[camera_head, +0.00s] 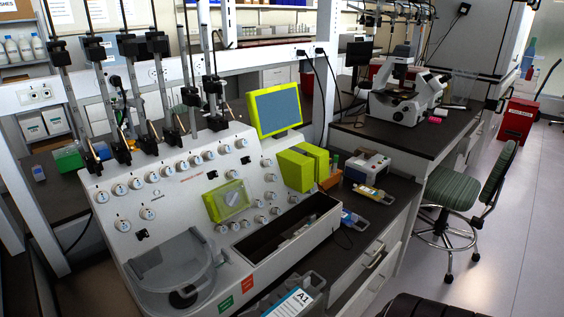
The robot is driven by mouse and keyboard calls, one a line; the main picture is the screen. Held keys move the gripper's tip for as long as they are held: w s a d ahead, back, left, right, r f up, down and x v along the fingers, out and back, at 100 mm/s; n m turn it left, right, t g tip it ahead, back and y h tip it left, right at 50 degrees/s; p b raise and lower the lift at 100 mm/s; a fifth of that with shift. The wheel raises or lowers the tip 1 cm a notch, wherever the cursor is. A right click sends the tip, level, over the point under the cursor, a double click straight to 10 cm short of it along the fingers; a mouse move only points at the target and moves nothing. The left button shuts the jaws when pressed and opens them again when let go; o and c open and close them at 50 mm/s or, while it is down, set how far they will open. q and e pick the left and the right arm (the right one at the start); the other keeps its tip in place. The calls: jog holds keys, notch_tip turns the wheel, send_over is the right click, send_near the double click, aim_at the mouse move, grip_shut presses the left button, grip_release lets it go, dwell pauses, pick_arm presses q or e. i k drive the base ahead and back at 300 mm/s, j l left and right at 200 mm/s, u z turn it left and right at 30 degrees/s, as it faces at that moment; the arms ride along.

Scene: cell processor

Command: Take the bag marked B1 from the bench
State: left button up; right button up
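I cannot read a B1 mark on anything in the head view. A white bag or card marked A1 (293,302) lies at the bottom edge, in front of the cell processor, partly cut off by the frame. Grey shapes beside it are too cropped to tell apart. The white cell processor (250,190) stands on the dark bench, with a yellow-green screen (277,108) and several black clamps on poles. Neither of my grippers is in view.
Yellow-green boxes (296,170) stand at the processor's right, near a small white device (367,168). A dark open trough (290,228) runs along its front. A microscope (402,95) is on the farther bench. A green stool (462,190) stands on the open floor at right.

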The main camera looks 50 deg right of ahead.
aim_at(348, 217)
jog(key=z, duration=2.15)
jog(key=l+u, duration=0.1)
jog(key=u, duration=0.4)
